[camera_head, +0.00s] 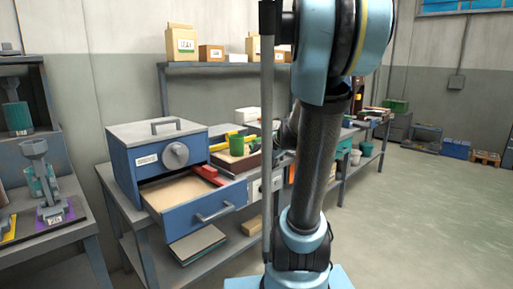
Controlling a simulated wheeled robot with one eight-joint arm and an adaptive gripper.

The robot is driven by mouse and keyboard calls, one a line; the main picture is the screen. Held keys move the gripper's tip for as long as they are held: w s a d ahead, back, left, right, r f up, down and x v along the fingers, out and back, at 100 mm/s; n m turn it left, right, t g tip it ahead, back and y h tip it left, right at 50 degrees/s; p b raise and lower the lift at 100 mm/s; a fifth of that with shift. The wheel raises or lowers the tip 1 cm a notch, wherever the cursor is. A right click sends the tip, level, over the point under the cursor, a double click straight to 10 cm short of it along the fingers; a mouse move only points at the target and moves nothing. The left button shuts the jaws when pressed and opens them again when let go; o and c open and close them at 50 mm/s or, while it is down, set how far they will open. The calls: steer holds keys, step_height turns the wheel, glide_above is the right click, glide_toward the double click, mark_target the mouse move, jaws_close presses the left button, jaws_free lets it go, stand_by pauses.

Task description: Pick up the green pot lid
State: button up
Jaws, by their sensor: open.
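I cannot clearly make out a green pot lid. A small green cylindrical thing (237,145) stands upright on the workbench, behind and right of the blue box; I cannot tell whether it is a pot or has a lid. My arm crosses the middle of the view and hides part of the bench. I cannot make out my gripper or its fingers in this view.
A blue box (125,160) with a round dial has its drawer (205,213) pulled out, with a red thing (209,175) at its edge. A shelf (215,66) with boxes stands behind. Equipment fills the left bench. The floor (420,220) at right is clear.

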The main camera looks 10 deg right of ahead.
steer(key=w+d+m+t+y, duration=0.3)
steer(key=w+d+m+y, duration=0.1)
steer(key=w+m, duration=0.55)
steer(key=m+t+y, duration=0.2)
steer(key=m+t, duration=0.2)
steer(key=m, duration=0.5)
glide_toward(259, 140)
steer(key=x, duration=0.6)
steer(key=shift+s+r, duration=0.1)
steer(key=shift+r, duration=0.05)
steer(key=shift+x, duration=2.7)
steer(key=shift+c, duration=0.5)
steer(key=c, duration=1.1)
